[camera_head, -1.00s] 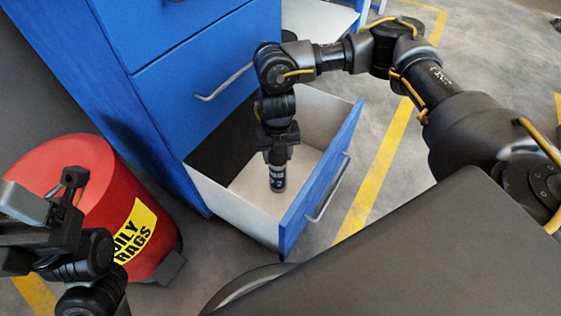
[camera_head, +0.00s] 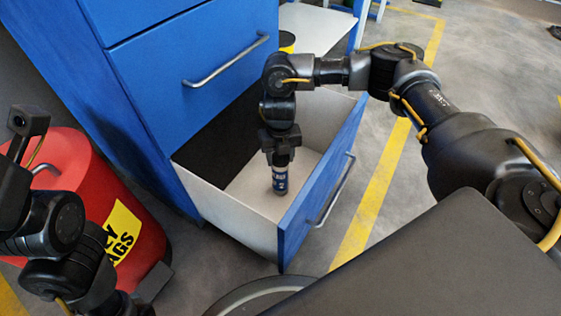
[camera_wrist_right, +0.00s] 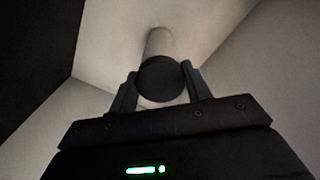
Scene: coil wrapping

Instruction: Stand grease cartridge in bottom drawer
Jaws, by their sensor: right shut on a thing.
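My right gripper (camera_head: 279,161) points down from above and is shut on the cartridge's upper part. In the right wrist view, the cartridge's dark round end (camera_wrist_right: 161,80) sits between the two fingers (camera_wrist_right: 158,92). My left arm shows at the lower left in the head view, but its fingertips are not clearly visible.
The blue cabinet (camera_head: 150,75) rises behind the drawer, with a closed upper drawer and its handle (camera_head: 226,62). The drawer's blue front (camera_head: 322,185) stands close to my right forearm. A red oily-rags bin (camera_head: 82,165) is at left. Open floor lies at right.

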